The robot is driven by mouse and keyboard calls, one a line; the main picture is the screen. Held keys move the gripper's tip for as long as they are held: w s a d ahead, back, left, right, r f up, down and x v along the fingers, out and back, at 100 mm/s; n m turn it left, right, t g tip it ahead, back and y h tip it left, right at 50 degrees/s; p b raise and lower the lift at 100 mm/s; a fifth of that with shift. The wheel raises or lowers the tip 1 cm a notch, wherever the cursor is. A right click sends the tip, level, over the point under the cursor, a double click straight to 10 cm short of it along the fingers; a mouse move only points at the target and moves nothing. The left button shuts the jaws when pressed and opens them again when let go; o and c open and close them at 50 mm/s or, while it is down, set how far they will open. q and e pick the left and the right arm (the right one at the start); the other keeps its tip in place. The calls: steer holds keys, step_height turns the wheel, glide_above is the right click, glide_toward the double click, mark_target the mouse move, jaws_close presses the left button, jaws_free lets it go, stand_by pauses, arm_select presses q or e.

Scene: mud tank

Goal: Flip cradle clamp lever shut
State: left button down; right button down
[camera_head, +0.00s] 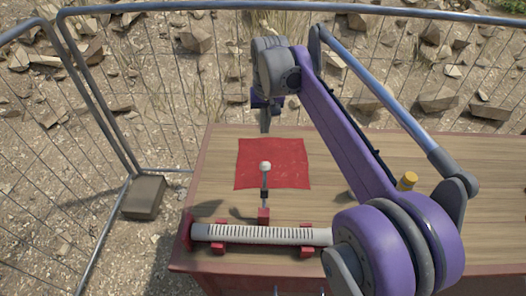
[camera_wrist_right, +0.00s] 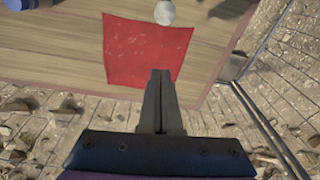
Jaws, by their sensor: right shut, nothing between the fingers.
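The clamp lever (camera_head: 264,182) stands upright on a red base, with a pale ball knob at its top. The knob also shows at the top of the wrist view (camera_wrist_right: 165,13). Behind the base, nearer me, a ribbed grey cylinder (camera_head: 270,235) lies across the red cradle (camera_head: 219,248). My right gripper (camera_head: 265,130) is shut and empty, pointing down beyond the lever near the table's far edge, apart from the knob. Its closed fingers show in the wrist view (camera_wrist_right: 159,76). My left gripper is out of view. My right arm hides the cylinder's right end.
A red cloth (camera_head: 290,155) lies flat on the wooden table (camera_head: 215,170) beyond the lever. A yellow cylindrical piece (camera_head: 407,181) stands right of my arm. Wire fencing (camera_head: 140,110) surrounds the table on the left and back. The table's left strip is bare.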

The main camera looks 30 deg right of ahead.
step_height(320, 180, down, 9)
steer(key=s+a, duration=0.1)
steer(key=s, duration=0.1)
steer(key=shift+s+a, duration=0.2)
stand_by(0.4)
steer(key=shift+a, duration=0.1)
